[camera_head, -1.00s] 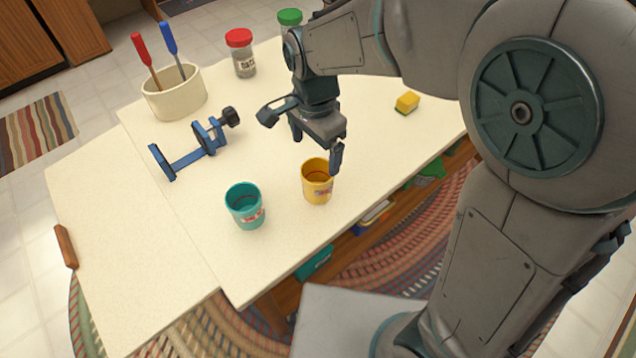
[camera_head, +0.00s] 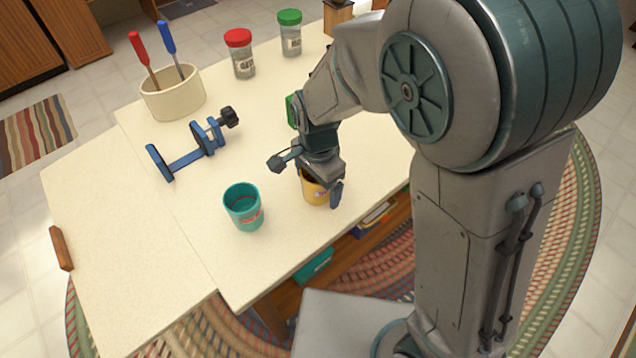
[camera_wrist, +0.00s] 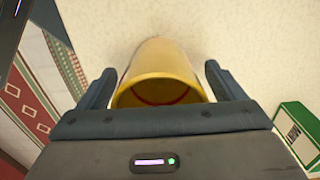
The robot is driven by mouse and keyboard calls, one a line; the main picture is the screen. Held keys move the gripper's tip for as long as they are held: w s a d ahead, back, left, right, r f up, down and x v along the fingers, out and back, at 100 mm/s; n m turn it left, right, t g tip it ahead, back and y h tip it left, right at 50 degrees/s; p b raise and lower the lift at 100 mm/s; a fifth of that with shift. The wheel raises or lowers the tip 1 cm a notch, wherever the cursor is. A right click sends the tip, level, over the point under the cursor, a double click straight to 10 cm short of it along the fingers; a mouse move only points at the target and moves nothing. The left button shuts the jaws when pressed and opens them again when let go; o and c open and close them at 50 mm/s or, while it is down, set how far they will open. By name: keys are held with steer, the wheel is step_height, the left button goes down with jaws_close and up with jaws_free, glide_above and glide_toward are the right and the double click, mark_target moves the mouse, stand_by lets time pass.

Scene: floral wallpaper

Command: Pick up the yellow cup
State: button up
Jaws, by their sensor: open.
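The yellow cup (camera_head: 313,191) stands upright on the table near its front edge, partly hidden by my gripper in the head view. In the wrist view the yellow cup (camera_wrist: 160,75) lies between the two fingers, its open rim facing the camera. My gripper (camera_head: 318,189) is directly above and around the cup, pointing down. In the wrist view my gripper (camera_wrist: 158,88) is open, with one finger on each side of the cup and a small gap showing on both sides.
A teal cup (camera_head: 243,207) stands to the left. A blue clamp (camera_head: 186,160), a cream holder (camera_head: 174,98) with two screwdrivers, and red-lidded (camera_head: 241,58) and green-lidded (camera_head: 291,38) jars stand farther back. A green-and-white box (camera_wrist: 297,133) shows in the wrist view.

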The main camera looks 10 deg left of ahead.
steer(key=c, duration=1.1)
steer(key=shift+c, duration=0.2)
steer(key=shift+r, duration=0.1)
